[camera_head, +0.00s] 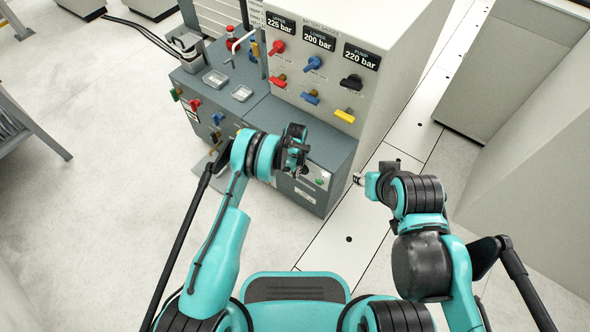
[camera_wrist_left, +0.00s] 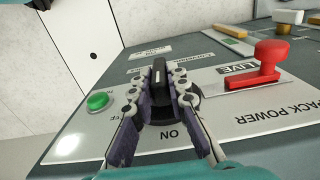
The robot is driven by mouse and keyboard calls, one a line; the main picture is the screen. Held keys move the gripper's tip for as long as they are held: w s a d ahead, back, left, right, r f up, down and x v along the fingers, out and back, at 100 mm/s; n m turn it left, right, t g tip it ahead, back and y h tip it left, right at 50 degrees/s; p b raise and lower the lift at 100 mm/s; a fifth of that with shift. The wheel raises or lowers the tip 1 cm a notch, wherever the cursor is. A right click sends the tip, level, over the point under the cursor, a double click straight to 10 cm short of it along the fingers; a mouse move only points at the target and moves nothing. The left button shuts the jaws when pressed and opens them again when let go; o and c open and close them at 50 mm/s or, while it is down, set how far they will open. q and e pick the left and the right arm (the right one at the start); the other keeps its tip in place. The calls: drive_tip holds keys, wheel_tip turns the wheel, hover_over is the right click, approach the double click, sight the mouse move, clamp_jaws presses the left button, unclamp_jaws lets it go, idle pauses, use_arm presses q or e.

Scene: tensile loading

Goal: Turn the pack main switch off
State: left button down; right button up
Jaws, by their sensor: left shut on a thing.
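The pack main switch (camera_wrist_left: 160,76) is a black rotary knob on a pale plate marked PACK POWER, seen in the left wrist view. The word ON is printed on the near side of its dark round base, and a partly covered OFF mark is to the left. My left gripper (camera_wrist_left: 158,95) is shut on the knob, a finger on each side. The fingers hide much of the base, so I cannot tell which mark the knob points to. In the head view my left gripper (camera_head: 297,150) is at the bench's front. My right gripper (camera_head: 360,180) hangs clear, right of the bench.
A green button (camera_wrist_left: 97,101) is left of the switch, and a red lever (camera_wrist_left: 257,66) by a LIVE label is to its right. The grey bench (camera_head: 330,155) carries a tall cabinet (camera_head: 370,105) with coloured valve handles and pressure displays. Floor (camera_head: 100,200) on the left is clear.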

use_arm(q)
drive_tip(key=shift+s+d+f+t+y, duration=0.1)
drive_tip(key=shift+s+d+t+y, duration=0.15)
drive_tip(key=shift+t+y, duration=0.7)
drive_tip(key=shift+s+d+f+t+y, duration=0.1)
drive_tip(key=shift+d+t+y, duration=0.1)
drive_tip(key=shift+t+y, duration=0.75)
drive_tip(key=shift+g+y, duration=0.3)
drive_tip(key=c, duration=1.5)
unclamp_jaws()
drive_tip(key=shift+r, duration=0.15)
drive_tip(key=v, duration=1.1)
drive_tip(key=shift+s+d+r, duration=0.1)
drive_tip(key=shift+d+r, duration=0.1)
drive_tip(key=shift+r, duration=0.1)
